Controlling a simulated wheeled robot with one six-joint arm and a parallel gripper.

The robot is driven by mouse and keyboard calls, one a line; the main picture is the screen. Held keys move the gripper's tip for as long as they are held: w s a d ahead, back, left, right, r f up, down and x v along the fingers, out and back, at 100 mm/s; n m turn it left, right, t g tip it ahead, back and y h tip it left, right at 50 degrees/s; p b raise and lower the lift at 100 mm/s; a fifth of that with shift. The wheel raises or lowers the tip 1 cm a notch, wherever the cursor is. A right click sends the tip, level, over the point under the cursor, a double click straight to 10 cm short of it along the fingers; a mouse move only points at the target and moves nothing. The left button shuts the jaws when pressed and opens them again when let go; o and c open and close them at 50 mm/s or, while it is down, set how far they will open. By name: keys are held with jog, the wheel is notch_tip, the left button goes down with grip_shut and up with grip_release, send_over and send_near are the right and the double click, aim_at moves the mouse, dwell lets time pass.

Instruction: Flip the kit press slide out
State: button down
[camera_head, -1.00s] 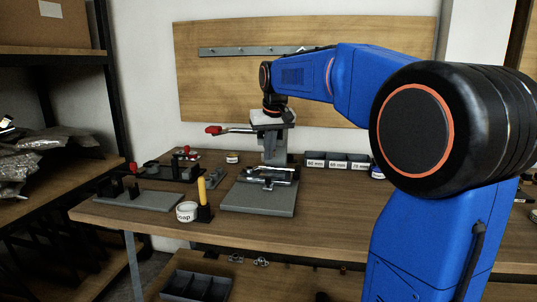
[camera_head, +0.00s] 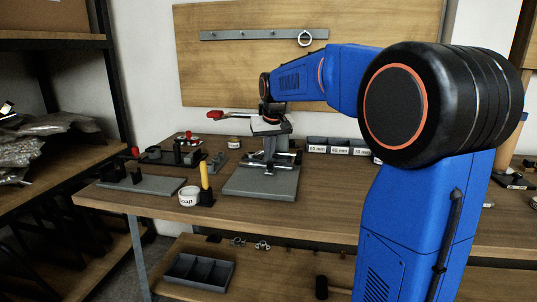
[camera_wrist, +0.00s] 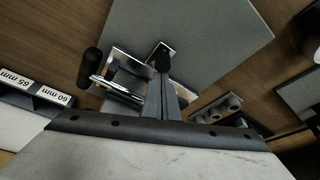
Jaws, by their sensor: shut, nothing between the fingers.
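The kit press stands on the workbench. Its grey base plate (camera_head: 262,183) lies flat, and a red-handled lever (camera_head: 215,114) sticks out to the left. A shiny metal part (camera_wrist: 125,76), seemingly the slide, sits over the plate in the wrist view, with a black knob (camera_wrist: 90,62) at one side. My gripper (camera_head: 269,166) points down over the back of the plate. In the wrist view, its fingers (camera_wrist: 163,58) are together and empty, tips close beside the metal part. I cannot tell whether they touch. My gripper's body hides much of the press column.
Labelled bins (camera_head: 338,146) stand right of the press. A yellow-handled tool (camera_head: 205,183) and a white cup (camera_head: 189,196) stand left of the plate, near dark fixtures (camera_head: 175,154). A ring (camera_head: 304,38) hangs on the wall rail. The front right bench top is clear.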

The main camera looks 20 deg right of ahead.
jog(key=s+a, duration=0.2)
jog(key=s, duration=0.1)
jog(key=s+a, duration=0.2)
jog(key=s, duration=0.1)
jog(key=s+a, duration=0.2)
jog(key=s, duration=0.1)
jog(key=shift+s+a, duration=0.15)
jog(key=shift+a, duration=0.25)
jog(key=shift+s+a, duration=0.25)
jog(key=shift+s, duration=0.2)
jog(key=shift+f, duration=0.1)
